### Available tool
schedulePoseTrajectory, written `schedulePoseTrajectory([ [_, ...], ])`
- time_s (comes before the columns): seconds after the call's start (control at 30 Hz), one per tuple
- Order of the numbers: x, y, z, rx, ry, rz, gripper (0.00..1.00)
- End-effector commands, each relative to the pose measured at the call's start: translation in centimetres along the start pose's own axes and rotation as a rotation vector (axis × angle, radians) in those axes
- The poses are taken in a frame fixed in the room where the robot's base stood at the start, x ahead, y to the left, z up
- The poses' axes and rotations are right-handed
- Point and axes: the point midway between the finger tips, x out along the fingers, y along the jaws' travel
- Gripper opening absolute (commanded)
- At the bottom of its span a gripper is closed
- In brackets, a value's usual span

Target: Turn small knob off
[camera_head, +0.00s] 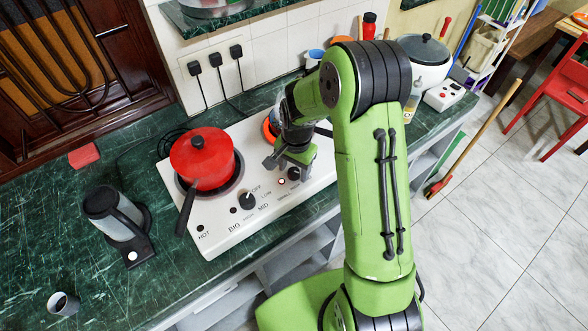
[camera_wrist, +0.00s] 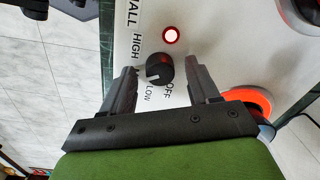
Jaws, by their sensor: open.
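The small black knob (camera_wrist: 158,70) sits on the white stove panel in the wrist view, with the labels HIGH, LOW and OFF around it. Its pale mark faces the HIGH and LOW side, away from OFF. A red indicator light (camera_wrist: 170,35) beside it glows. My gripper (camera_wrist: 163,74) is open, one finger on each side of the knob, with visible gaps; I cannot tell whether the tips reach knob height. In the head view my gripper (camera_head: 287,164) is over the right part of the stove (camera_head: 222,214), and the small knob (camera_head: 294,174) shows just beneath it.
A red pot (camera_head: 202,157) stands on the big burner, its handle reaching over the stove's front edge. The big knob (camera_head: 248,201) is to the left of the small one. An orange-red ring (camera_wrist: 250,100) is close to my right finger in the wrist view.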

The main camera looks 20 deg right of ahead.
Motion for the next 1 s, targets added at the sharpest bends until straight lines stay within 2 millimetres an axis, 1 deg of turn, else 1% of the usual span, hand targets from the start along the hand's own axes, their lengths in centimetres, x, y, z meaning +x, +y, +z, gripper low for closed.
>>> schedulePoseTrajectory([
  [0.07,0.39,-0.01,0.0,-0.001,0.001,-0.001,0.6],
  [0.27,0.38,-0.01,-0.01,0.0,0.001,-0.001,0.6],
  [0.3,0.38,-0.01,-0.01,0.0,0.001,-0.001,0.57],
  [0.37,0.37,-0.01,-0.01,0.0,0.001,-0.001,0.48],
  [0.6,0.35,-0.02,-0.01,0.0,0.001,-0.001,0.11],
  [0.63,0.35,-0.02,-0.01,0.0,0.001,-0.001,0.07],
  [0.67,0.35,-0.02,-0.01,0.0,0.001,-0.001,0.05],
  [0.87,0.34,-0.03,-0.02,-0.015,0.0,-0.002,0.04],
  [1.0,0.35,-0.04,-0.02,-0.059,-0.002,-0.002,0.04],
])
